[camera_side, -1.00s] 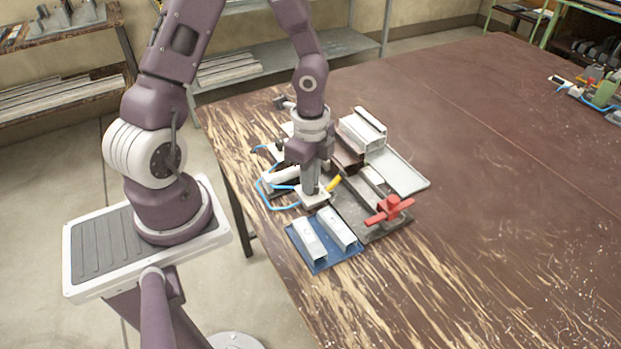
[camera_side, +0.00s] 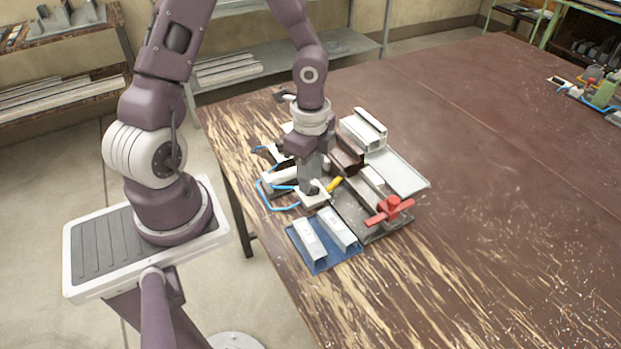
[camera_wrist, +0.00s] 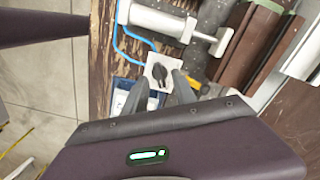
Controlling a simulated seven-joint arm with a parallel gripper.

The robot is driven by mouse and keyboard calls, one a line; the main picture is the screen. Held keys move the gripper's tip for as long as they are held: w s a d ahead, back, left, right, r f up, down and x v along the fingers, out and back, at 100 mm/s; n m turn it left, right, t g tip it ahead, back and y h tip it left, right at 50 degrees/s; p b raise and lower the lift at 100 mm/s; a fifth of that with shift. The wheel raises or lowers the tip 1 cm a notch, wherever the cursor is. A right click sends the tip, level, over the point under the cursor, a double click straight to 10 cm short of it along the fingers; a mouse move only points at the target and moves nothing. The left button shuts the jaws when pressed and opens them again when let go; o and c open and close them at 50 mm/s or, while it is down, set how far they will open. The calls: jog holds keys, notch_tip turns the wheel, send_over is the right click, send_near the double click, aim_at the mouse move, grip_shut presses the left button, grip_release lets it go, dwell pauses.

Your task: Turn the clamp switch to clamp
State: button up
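The clamp switch is a white plate (camera_side: 318,200) with a dark knob at the near left of the clamp fixture. In the wrist view, the white switch plate (camera_wrist: 170,62) carries a black knob (camera_wrist: 159,72). My gripper (camera_side: 312,186) points down just above the switch. In the wrist view, the two fingers of my gripper (camera_wrist: 158,88) are apart, one on each side of the knob's near end. I cannot tell whether either finger touches the knob. Labels on the switch are not readable. A white cylinder (camera_wrist: 157,20) lies beyond it in the wrist view.
A blue tray (camera_side: 318,265) with two metal profiles lies in front of the switch. A red clamp handle (camera_side: 390,209) and a yellow piece (camera_side: 335,184) stand to the right. A blue hose (camera_side: 265,195) loops on the left.

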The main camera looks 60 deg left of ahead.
notch_tip(320, 180, up, 6)
jog(key=shift+f, duration=0.2)
jog(key=shift+s+r, duration=0.15)
jog(key=shift+r, duration=0.1)
jog(key=s+d+r+n+t, duration=0.2)
jog(key=s+d+r+n, duration=0.1)
jog(key=s+r+n, duration=0.3)
jog(key=s+d+r+n+t, duration=0.3)
jog(key=s+r+n, duration=0.3)
jog(key=r, duration=0.5)
jog(key=shift+d+t, duration=0.3)
jog(key=shift+d, duration=0.3)
jog(key=shift+s+r, duration=0.1)
